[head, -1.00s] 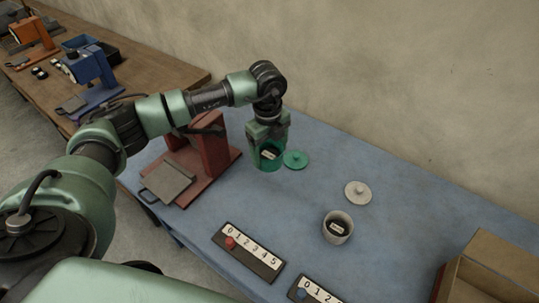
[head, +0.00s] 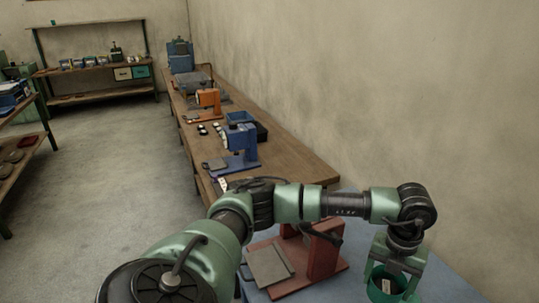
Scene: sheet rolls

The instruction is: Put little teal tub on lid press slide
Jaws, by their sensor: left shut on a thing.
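My left gripper (head: 396,268) points down from above and is shut on the tub. I cannot tell whether the tub touches the table. The red lid press (head: 325,256) stands to the left of the tub, partly behind my arm. Its grey slide plate (head: 268,265) sticks out at the press's left side and looks empty. The tub's lower part is cut off by the picture edge. My right gripper is not in view.
The blue tabletop (head: 440,285) shows at the bottom right. A brown bench (head: 290,152) runs along the wall behind, with a blue press (head: 240,140) and an orange press (head: 209,98). Shelves (head: 95,70) stand far back left. The floor on the left is clear.

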